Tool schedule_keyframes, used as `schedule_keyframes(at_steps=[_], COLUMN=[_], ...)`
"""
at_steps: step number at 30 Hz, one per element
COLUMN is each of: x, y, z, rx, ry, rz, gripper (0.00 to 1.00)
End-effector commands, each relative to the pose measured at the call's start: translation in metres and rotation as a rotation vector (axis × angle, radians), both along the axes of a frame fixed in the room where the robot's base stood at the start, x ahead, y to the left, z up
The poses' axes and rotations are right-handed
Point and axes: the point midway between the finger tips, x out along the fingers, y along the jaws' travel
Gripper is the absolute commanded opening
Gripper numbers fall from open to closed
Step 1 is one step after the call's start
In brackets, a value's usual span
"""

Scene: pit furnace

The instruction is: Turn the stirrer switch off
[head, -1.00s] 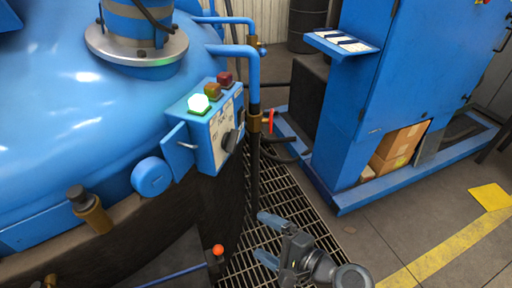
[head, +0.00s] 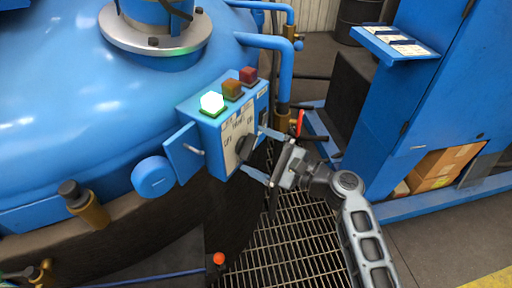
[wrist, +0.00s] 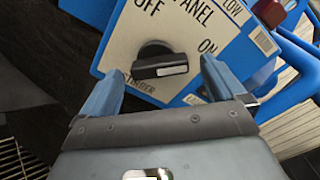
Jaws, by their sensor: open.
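The stirrer switch (wrist: 160,66) is a black rotary knob on the white face of a blue control box (head: 187,110). In the wrist view its pale-marked end points right, toward the "ON" side; "OFF" is at the upper left. The knob also shows in the head view (head: 245,148). My gripper (head: 258,153) is open in front of the panel. In the wrist view its two blue fingers (wrist: 157,85) stand either side of the knob, apart from it as far as I can see.
The box top has a lit green lamp (head: 212,103), an amber lamp (head: 232,89) and a red lamp (head: 248,75). A red-handled valve (head: 299,122) and blue pipe (head: 284,75) stand right of the box. A small blue door (head: 183,152) hangs open at its left. Floor grating (head: 290,245) lies below.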

Motion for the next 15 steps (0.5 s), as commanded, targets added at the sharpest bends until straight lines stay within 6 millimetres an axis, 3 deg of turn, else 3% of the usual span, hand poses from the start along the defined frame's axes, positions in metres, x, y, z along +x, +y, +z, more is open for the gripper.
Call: schedule_keyframes(at_steps=[5, 13, 15], x=[0.0061, 0.0066, 0.0066], y=[0.0107, 0.0121, 0.0121], z=[0.0001, -0.0002, -0.0002], rx=[0.0, 0.0, 0.0], ry=[0.0, 0.0, 0.0], rz=[-0.001, -0.001, -0.001], gripper=[0.97, 0.97, 0.91])
